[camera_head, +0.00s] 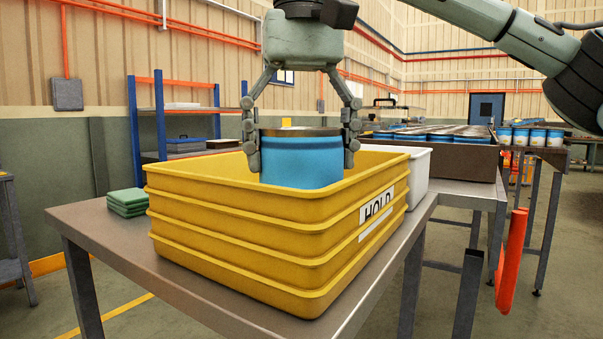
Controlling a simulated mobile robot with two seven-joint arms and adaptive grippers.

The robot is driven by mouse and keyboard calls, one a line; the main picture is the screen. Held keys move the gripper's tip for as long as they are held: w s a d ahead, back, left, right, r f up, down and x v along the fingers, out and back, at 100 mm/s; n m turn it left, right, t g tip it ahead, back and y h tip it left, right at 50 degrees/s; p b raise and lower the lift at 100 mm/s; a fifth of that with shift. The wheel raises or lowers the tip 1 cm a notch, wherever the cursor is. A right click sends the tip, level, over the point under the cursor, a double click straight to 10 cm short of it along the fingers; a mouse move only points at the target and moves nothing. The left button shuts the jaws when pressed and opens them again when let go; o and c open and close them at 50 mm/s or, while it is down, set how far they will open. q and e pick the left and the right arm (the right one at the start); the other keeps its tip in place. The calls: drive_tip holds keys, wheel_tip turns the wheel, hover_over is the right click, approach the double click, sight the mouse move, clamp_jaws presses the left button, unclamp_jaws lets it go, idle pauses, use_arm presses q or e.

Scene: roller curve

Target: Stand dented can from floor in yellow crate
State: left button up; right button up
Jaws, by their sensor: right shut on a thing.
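A blue can (301,160) with a metal rim on top is upright between the fingers of my right gripper (301,145). The gripper points down and is shut on the can's sides. The yellow crate (235,235), marked HOLD, stands on a grey metal table (100,228). The can is over the crate's opening, and its lower edge is near or below the height of the rim. The crate's near wall hides the floor of the crate, so I cannot tell whether the can touches it. No dent shows on the visible side. My left gripper is not in view.
A white bin (419,175) stands right behind the crate. Folded green cloths (127,202) lie at the table's left. Several blue-and-white cans (537,136) stand on the roller conveyor at the back right. A blue and orange shelf (160,110) stands behind.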

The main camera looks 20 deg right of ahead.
drive_tip(key=shift+f, duration=1.15)
drive_tip(key=shift+f, duration=0.1)
drive_tip(key=o, duration=1.3)
wheel_tip(320, 180, up, 12)
drive_tip(key=shift+r, duration=0.1)
